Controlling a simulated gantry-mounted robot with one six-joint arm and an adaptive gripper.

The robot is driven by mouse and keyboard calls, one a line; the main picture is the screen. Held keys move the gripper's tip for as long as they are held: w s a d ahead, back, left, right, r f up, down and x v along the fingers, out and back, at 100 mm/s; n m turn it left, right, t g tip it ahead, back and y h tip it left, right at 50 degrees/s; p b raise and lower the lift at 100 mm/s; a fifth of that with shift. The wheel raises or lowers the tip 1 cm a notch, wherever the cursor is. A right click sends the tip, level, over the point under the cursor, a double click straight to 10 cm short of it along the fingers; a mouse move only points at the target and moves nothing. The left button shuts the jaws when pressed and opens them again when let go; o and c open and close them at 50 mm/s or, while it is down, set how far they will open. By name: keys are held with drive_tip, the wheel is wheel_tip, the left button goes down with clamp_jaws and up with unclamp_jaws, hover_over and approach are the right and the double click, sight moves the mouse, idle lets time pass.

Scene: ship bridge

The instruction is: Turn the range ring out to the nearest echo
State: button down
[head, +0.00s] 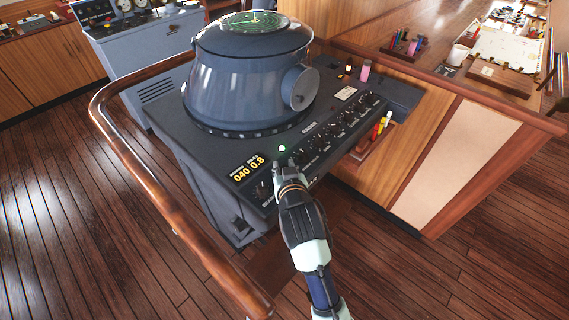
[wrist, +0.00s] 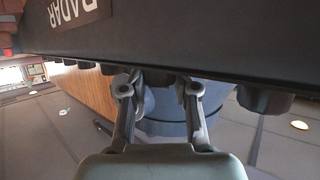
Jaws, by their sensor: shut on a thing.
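The radar console (head: 205,150) stands in the middle of the head view, with a green round screen (head: 250,21) on top of its blue-grey housing. The screen's ring and echoes are too small to tell apart. A yellow readout (head: 249,168) shows 040 and 0.8. A row of black knobs (head: 335,131) runs along the sloped front panel.
Another knob (wrist: 264,99) is close to the right finger in the wrist view. A wooden handrail (head: 145,180) curves around the console's left side. A chart table (head: 440,75) is at the back right.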

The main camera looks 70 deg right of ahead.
drive_tip(key=shift+m+g+h, duration=0.3)
drive_tip(key=shift+m+g, duration=0.3)
drive_tip(key=shift+g, duration=0.3)
drive_tip(key=c, duration=0.9)
unclamp_jaws()
drive_tip(key=shift+o, duration=0.2)
drive_tip(key=v, duration=1.2)
drive_tip(key=shift+f, duration=0.1)
